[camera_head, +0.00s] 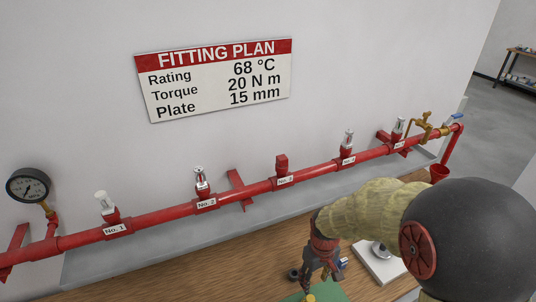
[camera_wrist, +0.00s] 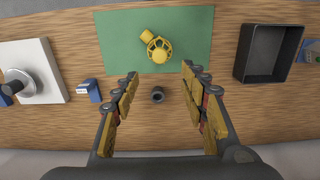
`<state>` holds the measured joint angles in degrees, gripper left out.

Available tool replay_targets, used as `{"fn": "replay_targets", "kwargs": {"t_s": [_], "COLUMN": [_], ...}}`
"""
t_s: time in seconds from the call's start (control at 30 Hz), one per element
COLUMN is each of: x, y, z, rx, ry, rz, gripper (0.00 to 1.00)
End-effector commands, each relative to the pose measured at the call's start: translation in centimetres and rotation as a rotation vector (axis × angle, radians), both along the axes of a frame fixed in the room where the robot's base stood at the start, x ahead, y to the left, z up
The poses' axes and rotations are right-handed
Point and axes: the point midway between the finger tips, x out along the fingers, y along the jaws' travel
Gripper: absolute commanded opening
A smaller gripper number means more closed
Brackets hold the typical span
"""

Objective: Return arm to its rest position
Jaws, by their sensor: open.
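My arm reaches over the wooden table (camera_head: 220,270) in the head view. My gripper (camera_head: 318,282) points down above the table's front part. In the wrist view my gripper (camera_wrist: 160,74) has its two padded fingers spread wide, with nothing between them that it holds. Below and between the fingers a small dark ring-shaped part (camera_wrist: 158,95) lies on the table, apart from them. A yellow tool with a spoked ring (camera_wrist: 157,46) lies on a green mat (camera_wrist: 195,22) beyond the fingertips.
A red pipe (camera_head: 150,219) with several numbered outlets runs along the wall; No. 3 carries a red fitting (camera_head: 282,164). A pressure gauge (camera_head: 28,186) is at left. A white block with a metal knob (camera_wrist: 42,60), a blue item (camera_wrist: 89,89) and a black tray (camera_wrist: 268,72) flank the mat.

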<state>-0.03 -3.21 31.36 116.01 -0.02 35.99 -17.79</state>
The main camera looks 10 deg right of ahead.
Motion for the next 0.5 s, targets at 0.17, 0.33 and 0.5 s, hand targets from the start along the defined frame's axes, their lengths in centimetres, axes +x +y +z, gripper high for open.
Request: {"fn": "replay_targets", "kwargs": {"t_s": [0.17,0.33,0.5], "x": [-2.0,-5.3,-7.3], "y": [0.0,0.0,0.0], "z": [-0.4,2.8,6.6], "rx": [-0.002,-0.006,-0.002], "ry": [0.056,0.074,0.011], "rz": [-0.069,-0.165,-0.229], "gripper": [0.44,0.44,0.44]}}
